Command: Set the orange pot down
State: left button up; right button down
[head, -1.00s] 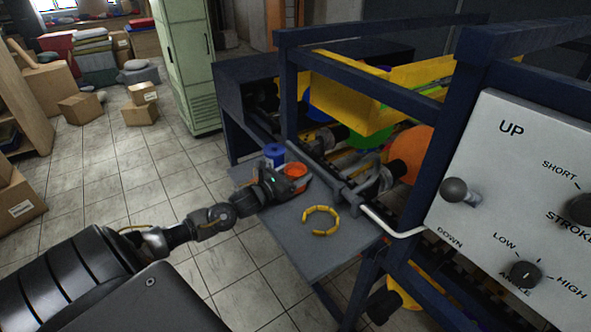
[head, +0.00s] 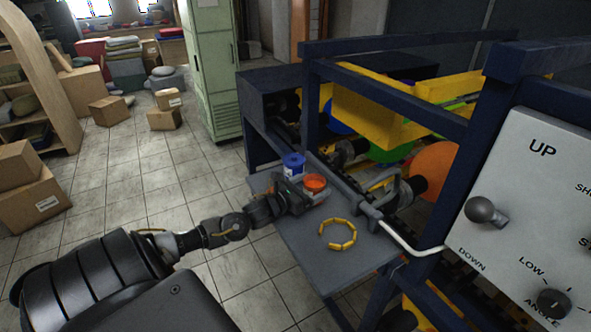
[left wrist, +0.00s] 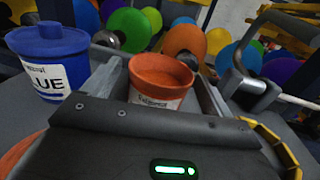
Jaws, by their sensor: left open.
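The orange pot (head: 315,183) stands upright on the grey side table (head: 290,232) of the machine. In the left wrist view the orange pot (left wrist: 160,80) shows its white label, between the two fingers of my left gripper (left wrist: 160,95). My left gripper (head: 311,190) is open around the pot, low over the table. Whether a finger touches the pot I cannot tell. The blue pot (head: 293,165) stands behind and left of it; it also shows at the left of the left wrist view (left wrist: 48,58). My right gripper is not in view.
A yellow segmented ring (head: 338,234) lies on the table in front of the pot. A control panel (head: 540,200) fills the right side. The table's front part is clear around the ring.

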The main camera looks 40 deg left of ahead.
pick_arm(q)
jog(key=s, duration=0.3)
jog(key=s+b, duration=0.1)
jog(key=s, duration=0.2)
jog(key=s+a+b, duration=0.1)
jog(key=s, duration=0.2)
jog(key=shift+s+a+f, duration=0.1)
jog(key=shift+f, duration=0.05)
jog(key=shift+s+a+r, duration=0.15)
jog(key=shift+s+r, duration=0.05)
jog(key=shift+s, duration=0.6)
jog(key=shift+f, duration=0.1)
